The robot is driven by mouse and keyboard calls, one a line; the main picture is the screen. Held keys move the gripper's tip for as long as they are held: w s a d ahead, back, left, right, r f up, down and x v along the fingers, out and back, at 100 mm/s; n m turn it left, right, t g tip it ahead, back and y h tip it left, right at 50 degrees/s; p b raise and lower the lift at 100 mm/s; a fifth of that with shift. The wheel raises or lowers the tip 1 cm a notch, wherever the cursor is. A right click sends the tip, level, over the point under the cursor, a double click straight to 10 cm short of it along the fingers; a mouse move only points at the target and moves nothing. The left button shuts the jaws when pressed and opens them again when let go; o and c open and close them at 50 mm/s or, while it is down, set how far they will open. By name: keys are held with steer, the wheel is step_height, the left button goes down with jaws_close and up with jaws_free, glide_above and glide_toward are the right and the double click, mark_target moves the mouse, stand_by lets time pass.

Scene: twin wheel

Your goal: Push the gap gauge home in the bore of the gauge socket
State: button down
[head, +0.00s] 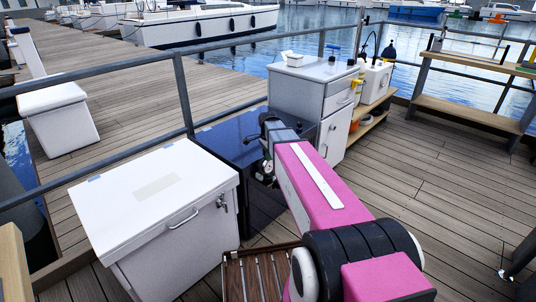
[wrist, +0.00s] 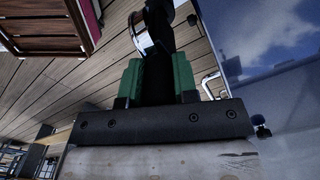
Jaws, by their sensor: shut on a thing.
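My gripper (wrist: 157,66) shows in the wrist view as two green-padded fingers shut on a black piece, which I take to be the gap gauge (wrist: 158,82). The piece reaches up past the fingertips, with a pale metallic ring-like edge beside it. In the head view my gripper (head: 268,140) is small and partly hidden by my pink arm, over the dark glossy cabinet top. A small round dial shows just below it. I cannot make out the gauge socket or its bore, nor whether the gauge touches it.
A white chest (head: 150,190) stands left of the dark cabinet (head: 225,140). A grey drawer cabinet (head: 312,85) stands behind it, with a low wooden shelf (head: 375,105) to its right. A metal railing (head: 185,95) runs behind. The deck at right is mostly clear.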

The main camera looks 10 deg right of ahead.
steer(key=shift+f, duration=0.3)
steer(key=c, duration=0.8)
jaws_free()
step_height(320, 180, up, 11)
steer(key=shift+f, duration=0.1)
steer(key=shift+s, duration=0.1)
